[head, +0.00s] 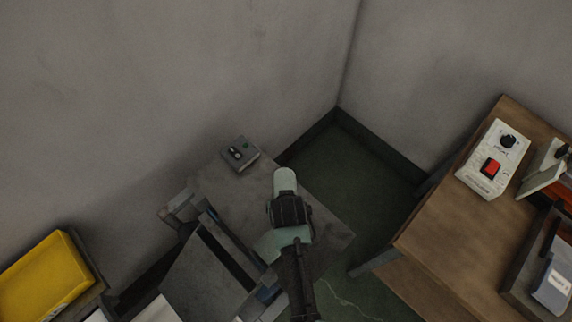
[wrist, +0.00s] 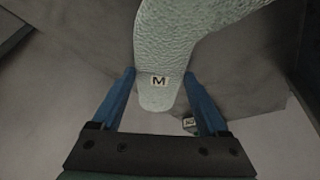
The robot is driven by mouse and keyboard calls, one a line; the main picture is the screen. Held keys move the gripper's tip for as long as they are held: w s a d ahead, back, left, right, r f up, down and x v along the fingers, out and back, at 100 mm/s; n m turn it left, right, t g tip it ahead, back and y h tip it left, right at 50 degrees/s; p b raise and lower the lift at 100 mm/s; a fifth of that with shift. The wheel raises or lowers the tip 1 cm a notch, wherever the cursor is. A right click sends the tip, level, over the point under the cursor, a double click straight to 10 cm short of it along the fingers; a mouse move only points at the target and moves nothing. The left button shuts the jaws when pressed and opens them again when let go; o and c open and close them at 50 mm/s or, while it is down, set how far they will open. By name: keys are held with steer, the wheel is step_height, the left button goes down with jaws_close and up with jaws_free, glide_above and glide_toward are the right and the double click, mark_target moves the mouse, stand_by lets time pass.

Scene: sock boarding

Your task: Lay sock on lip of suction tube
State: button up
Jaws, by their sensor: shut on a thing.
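The sock (wrist: 185,35) is pale green and textured, with a bent shape and a white tag marked M. My gripper (wrist: 160,74) is shut on it, with one blue finger on each side of the narrow end in the wrist view. In the head view the sock (head: 285,178) shows on both sides of my dark gripper (head: 289,210), over the grey table. The fingertips are hidden there. I cannot make out the suction tube or its lip in either view.
The grey table (head: 325,232) bears a small control box (head: 240,154) at its back. A yellow tray (head: 45,280) is at the lower left. At the right, a wooden table (head: 440,235) bears a white switch box (head: 493,160) with a red switch. Walls close off the back.

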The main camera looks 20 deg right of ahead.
steer(key=shift+f, duration=0.1)
steer(key=o, duration=1.2)
steer(key=shift+r, duration=0.45)
steer(key=p+v, duration=0.1)
steer(key=v, duration=1)
steer(key=shift+s+a+r, duration=0.1)
steer(key=shift+s+r, duration=0.05)
steer(key=shift+s, duration=0.15)
